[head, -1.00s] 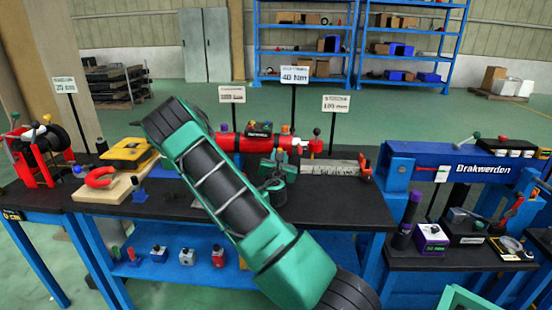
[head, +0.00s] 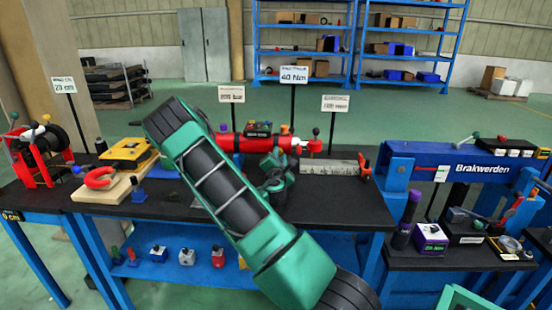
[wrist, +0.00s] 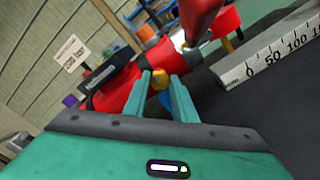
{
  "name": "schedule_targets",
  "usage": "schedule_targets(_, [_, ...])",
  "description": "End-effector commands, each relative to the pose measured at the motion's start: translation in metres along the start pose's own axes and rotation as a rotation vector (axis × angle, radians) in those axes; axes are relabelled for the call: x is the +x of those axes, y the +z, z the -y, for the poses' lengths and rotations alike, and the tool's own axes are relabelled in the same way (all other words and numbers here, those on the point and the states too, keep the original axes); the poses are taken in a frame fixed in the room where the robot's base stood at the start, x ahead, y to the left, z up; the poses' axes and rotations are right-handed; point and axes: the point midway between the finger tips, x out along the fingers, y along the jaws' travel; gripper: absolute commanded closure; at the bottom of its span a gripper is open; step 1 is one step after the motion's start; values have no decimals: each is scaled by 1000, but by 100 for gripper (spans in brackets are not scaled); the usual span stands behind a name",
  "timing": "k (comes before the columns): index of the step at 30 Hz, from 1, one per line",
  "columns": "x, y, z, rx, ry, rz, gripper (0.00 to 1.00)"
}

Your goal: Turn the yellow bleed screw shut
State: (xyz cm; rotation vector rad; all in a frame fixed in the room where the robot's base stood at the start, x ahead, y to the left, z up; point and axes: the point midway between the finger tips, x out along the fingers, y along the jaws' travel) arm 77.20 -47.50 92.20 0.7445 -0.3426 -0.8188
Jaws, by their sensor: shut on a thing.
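The red cylinder (head: 232,142) lies across the back of the dark bench in the head view. It also fills the middle of the wrist view (wrist: 112,97), tilted. The yellow bleed screw (wrist: 160,78) shows in the wrist view against the cylinder's side, between my fingertips. My green gripper (wrist: 161,88) is shut on it, one finger on each side. In the head view my gripper (head: 277,165) is in front of the cylinder, and the screw is hidden there. I cannot tell how far in the screw is turned.
A ruler (head: 330,166) lies right of the cylinder. Sign posts stand behind the bench, including the 40 Nm sign (head: 295,75). A blue press (head: 440,162) stands at right.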

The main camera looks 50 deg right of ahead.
Motion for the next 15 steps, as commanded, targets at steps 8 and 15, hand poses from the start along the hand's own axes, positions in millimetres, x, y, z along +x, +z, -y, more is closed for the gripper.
schedule_targets(8, [1, -1, -2, 8, 5, -2, 98])
schedule_targets(15, [0, -1, -2, 7, 4, -2, 57])
